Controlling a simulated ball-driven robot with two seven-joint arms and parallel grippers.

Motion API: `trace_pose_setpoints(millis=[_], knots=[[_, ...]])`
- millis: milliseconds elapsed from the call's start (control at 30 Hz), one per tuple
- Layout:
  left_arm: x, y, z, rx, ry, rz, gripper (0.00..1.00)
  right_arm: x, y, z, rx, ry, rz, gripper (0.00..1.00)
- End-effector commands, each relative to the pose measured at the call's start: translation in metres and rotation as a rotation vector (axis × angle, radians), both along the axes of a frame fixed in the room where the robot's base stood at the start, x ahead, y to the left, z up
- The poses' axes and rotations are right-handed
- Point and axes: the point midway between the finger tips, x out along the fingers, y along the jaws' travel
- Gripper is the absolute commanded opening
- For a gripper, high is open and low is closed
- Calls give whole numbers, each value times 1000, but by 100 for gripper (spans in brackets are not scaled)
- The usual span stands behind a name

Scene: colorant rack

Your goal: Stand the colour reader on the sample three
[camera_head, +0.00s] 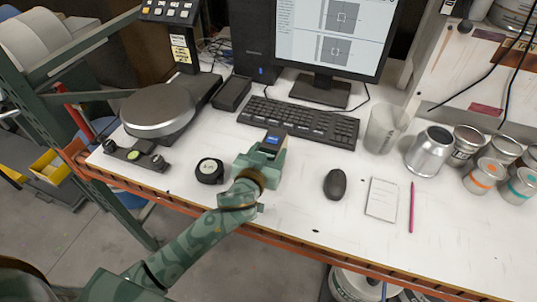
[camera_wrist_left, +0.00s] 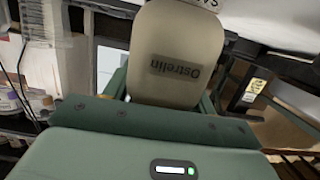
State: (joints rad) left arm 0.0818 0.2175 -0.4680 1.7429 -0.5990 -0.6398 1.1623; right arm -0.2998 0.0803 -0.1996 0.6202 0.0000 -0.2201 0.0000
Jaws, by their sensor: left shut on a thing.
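My left gripper (camera_head: 268,152) is shut on the colour reader, above the table in front of the keyboard. The reader's small blue screen (camera_head: 273,140) shows between the fingers in the head view. In the left wrist view the reader (camera_wrist_left: 175,55) is a beige rounded body with dark lettering, held between the green fingers. Most of it is hidden by the gripper in the head view. No mark that I can read tells me which thing is sample three. My right gripper is not in view.
A round scale (camera_head: 160,108) and a black tape measure (camera_head: 209,171) stand to the left. The keyboard (camera_head: 300,118) lies behind the gripper. The mouse (camera_head: 335,184), notepad (camera_head: 382,198) and pink pencil (camera_head: 411,207) lie right. A clear cup (camera_head: 383,130) and several cans (camera_head: 484,175) stand farther right.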

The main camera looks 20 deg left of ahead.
Motion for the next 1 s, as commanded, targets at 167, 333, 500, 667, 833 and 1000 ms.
trace_pose_setpoints(millis=[167,333,500,667,833,1000], knots=[[1,0,3,-1,-5,-1,12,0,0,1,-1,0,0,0],[0,-1,-1,-2,-4,-1,12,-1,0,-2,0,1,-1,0],[0,0,-1,0,-1,0,78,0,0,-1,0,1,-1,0],[0,0,-1,0,-1,0,78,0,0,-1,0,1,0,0],[-9,0,3,-2,0,-2,78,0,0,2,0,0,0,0],[-45,1,9,-5,2,-1,78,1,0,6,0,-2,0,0]])
